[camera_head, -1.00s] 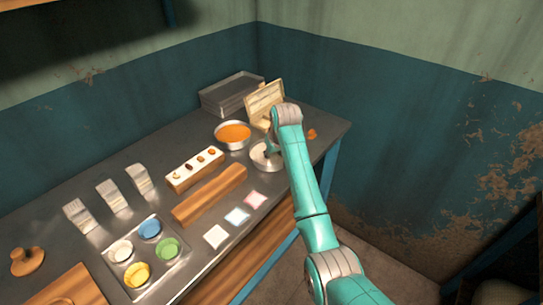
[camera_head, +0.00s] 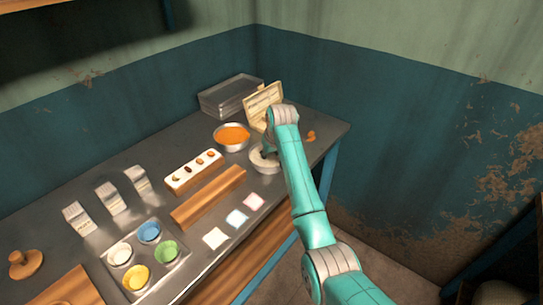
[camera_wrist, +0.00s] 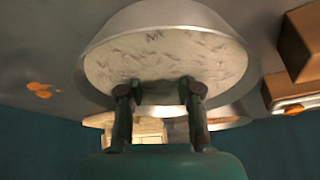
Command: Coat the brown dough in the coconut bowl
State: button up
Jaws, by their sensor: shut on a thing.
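The coconut bowl (camera_head: 258,164), a metal bowl with white flaky contents, stands near the right end of the table. In the wrist view the bowl (camera_wrist: 215,30) fills the upper middle. My gripper (camera_head: 267,153) reaches down over the bowl. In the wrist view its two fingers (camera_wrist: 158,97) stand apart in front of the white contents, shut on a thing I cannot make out. No brown dough shows clearly between the fingers; it may be hidden there. Several small brown and orange pieces (camera_head: 199,162) sit on a white-topped wooden holder (camera_head: 180,183).
A bowl of orange contents (camera_head: 232,134) stands left of the coconut bowl. An open box (camera_head: 262,98) and a clear bin (camera_head: 230,95) stand behind. A wooden block (camera_head: 208,198), small squares (camera_head: 237,217) and a tray of coloured cups (camera_head: 150,262) lie in front left.

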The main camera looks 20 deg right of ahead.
aim_at(270, 161)
jog(key=shift+s+a, duration=0.25)
jog(key=shift+s, duration=0.05)
jog(key=shift+s+d, duration=0.1)
jog(key=shift+s, duration=0.15)
jog(key=shift+r, duration=0.1)
jog(key=shift+r, duration=3.65)
notch_tip(270, 161, up, 4)
